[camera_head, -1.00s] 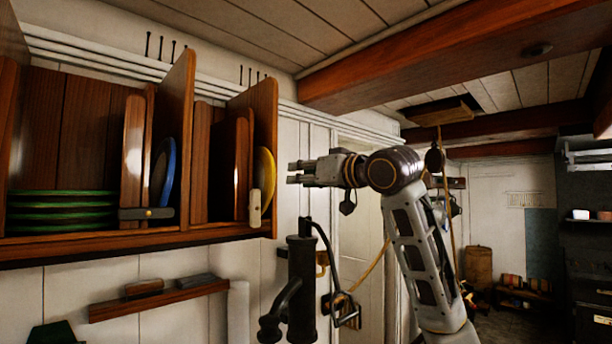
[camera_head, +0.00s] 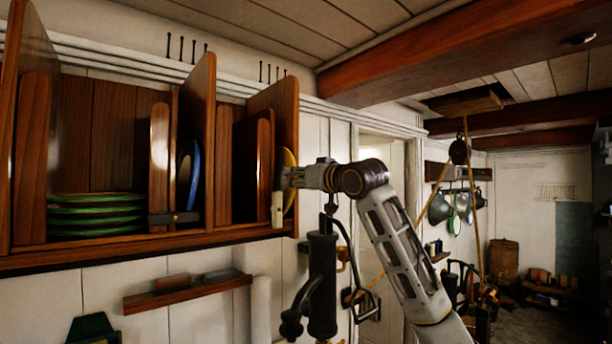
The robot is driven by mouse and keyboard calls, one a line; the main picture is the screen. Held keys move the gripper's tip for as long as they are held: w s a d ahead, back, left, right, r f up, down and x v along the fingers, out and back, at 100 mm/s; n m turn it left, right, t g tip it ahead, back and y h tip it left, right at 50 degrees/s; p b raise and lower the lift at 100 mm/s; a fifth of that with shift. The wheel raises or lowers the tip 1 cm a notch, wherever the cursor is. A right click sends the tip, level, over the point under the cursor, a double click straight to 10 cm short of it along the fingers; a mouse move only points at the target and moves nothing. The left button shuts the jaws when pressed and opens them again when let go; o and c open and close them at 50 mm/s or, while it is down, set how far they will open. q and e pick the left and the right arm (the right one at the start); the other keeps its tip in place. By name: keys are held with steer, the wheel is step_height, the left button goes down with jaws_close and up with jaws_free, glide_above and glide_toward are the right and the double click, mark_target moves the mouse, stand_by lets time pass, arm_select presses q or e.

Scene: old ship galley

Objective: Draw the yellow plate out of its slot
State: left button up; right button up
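The yellow plate (camera_head: 289,158) stands on edge in the right-hand slot of the wooden wall rack (camera_head: 120,243). Only a narrow strip of it shows beside the divider. My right gripper (camera_head: 287,178) points left, with its fingertips at the plate's front edge. The fingers overlap the plate in the picture, and I cannot tell whether they have closed on it. A pale catch (camera_head: 277,209) sits at the front of this slot, just below the fingertips. My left gripper is not in view.
A blue plate (camera_head: 193,175) stands in the slot to the left, with a dark catch (camera_head: 173,217) before it. Green plates (camera_head: 95,215) are stacked further left. A black pump (camera_head: 322,280) with a handle is on the wall below my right gripper. A beam (camera_head: 450,50) crosses above.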

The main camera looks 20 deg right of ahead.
steer(key=shift+x, duration=1)
jaws_close()
steer(key=shift+r, duration=0.1)
